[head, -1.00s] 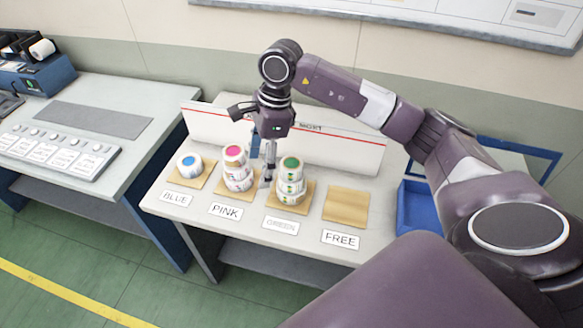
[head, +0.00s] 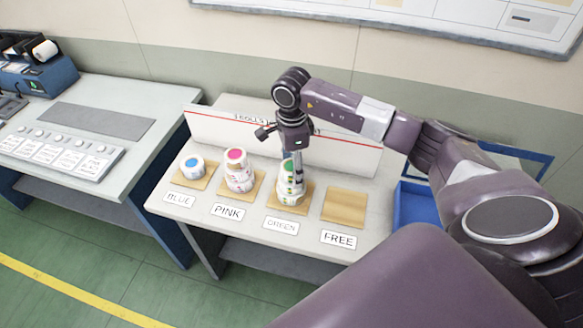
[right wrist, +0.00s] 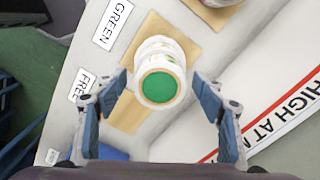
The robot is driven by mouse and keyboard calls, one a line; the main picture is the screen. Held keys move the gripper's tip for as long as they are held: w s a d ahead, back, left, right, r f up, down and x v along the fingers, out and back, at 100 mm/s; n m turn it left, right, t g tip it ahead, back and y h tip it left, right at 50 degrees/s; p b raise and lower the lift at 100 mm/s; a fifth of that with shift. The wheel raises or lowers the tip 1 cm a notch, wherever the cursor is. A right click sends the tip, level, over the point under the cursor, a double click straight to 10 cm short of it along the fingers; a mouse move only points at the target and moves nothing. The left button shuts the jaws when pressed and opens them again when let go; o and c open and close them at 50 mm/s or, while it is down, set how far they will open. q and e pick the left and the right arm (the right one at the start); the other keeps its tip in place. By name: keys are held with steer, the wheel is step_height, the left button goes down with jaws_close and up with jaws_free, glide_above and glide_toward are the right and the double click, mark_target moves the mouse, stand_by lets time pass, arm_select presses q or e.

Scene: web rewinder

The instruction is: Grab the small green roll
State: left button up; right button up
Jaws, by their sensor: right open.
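The small green roll (right wrist: 160,84), white with a green core, tops a stack of rolls on the GREEN pad. In the head view the green stack (head: 290,198) is partly hidden by my right gripper (head: 297,168). In the right wrist view my right gripper (right wrist: 158,82) is open, with one finger on each side of the top roll. Gaps show between the fingers and the roll, so nothing is held. Whether the fingertips have reached the roll's height is hard to tell. My left gripper is not in view.
A stack of pink-core rolls (head: 239,178) stands left of the green stack, and a blue-core roll (head: 193,165) farther left. The FREE pad (head: 345,208) is empty. A low white panel (head: 225,133) runs behind the stacks. A blue bin (head: 415,207) is at right.

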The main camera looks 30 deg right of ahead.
steer(key=shift+c, duration=0.3)
steer(key=c, duration=1.2)
